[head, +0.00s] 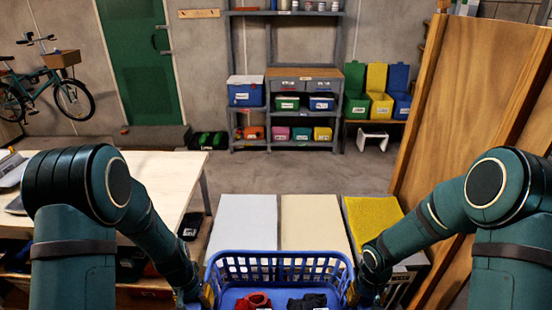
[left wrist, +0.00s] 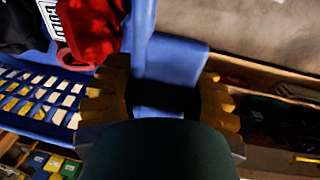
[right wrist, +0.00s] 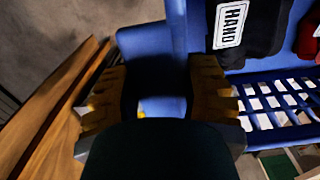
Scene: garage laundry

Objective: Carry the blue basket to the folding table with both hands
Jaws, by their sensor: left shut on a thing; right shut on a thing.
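The blue basket (head: 280,262) is at the bottom middle of the head view, its front cut off by the frame. A red cloth (head: 254,301) and a dark cloth (head: 307,301) with white labels lie inside. My left gripper (head: 207,297) is shut on the basket's left side; the left wrist view shows its yellow fingers (left wrist: 165,100) on either side of a blue rim part. My right gripper (head: 352,293) is shut on the right side, its fingers (right wrist: 160,95) likewise around blue plastic. A pale-topped table (head: 165,178) stands at left; I cannot tell whether it folds.
White (head: 243,222), cream (head: 313,220) and yellow (head: 373,218) flat-topped pieces stand just beyond the basket. Wooden panels (head: 470,110) lean at right. Shelves (head: 290,145) and a small white stool (head: 374,136) stand at the back. Open floor (head: 290,175) lies between.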

